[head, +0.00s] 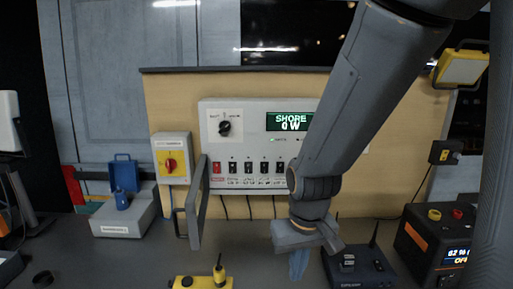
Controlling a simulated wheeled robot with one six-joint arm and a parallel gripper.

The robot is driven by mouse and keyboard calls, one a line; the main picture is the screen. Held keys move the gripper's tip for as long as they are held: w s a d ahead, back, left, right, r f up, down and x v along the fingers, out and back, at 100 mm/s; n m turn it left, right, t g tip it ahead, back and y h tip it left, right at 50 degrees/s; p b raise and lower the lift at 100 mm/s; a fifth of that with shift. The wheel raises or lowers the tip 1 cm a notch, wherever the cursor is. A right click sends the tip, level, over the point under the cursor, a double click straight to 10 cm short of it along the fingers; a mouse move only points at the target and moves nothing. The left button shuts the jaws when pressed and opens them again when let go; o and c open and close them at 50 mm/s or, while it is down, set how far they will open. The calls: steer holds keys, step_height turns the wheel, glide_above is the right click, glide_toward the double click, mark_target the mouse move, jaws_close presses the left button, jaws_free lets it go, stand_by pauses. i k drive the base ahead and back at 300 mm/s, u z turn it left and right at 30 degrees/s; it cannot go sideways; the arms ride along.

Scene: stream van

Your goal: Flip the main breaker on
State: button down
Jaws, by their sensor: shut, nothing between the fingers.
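A white power panel (256,122) is fixed to the wooden board and carries a row of small rocker breakers. The leftmost breaker (217,168) is red; the others (249,168) are black. The labels below them are too small to read, and I cannot tell the red rocker's position. The panel's display (292,122) reads "SHORE 0 W". A black rotary knob (225,128) is at its upper left. My gripper (308,240) is shut and empty, below and right of the breakers, above the bench. My arm hides the panel's right part.
A grey hinged cover (197,202) sticks out just left of the red breaker. A yellow device (201,282), a dark radio (358,268) and a power station (436,243) stand on the bench (150,262).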

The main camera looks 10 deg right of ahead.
mark_target(216, 165)
steer(key=k, duration=0.5)
steer(key=z, duration=0.85)
steer(key=i, duration=0.75)
steer(key=u, duration=0.7)
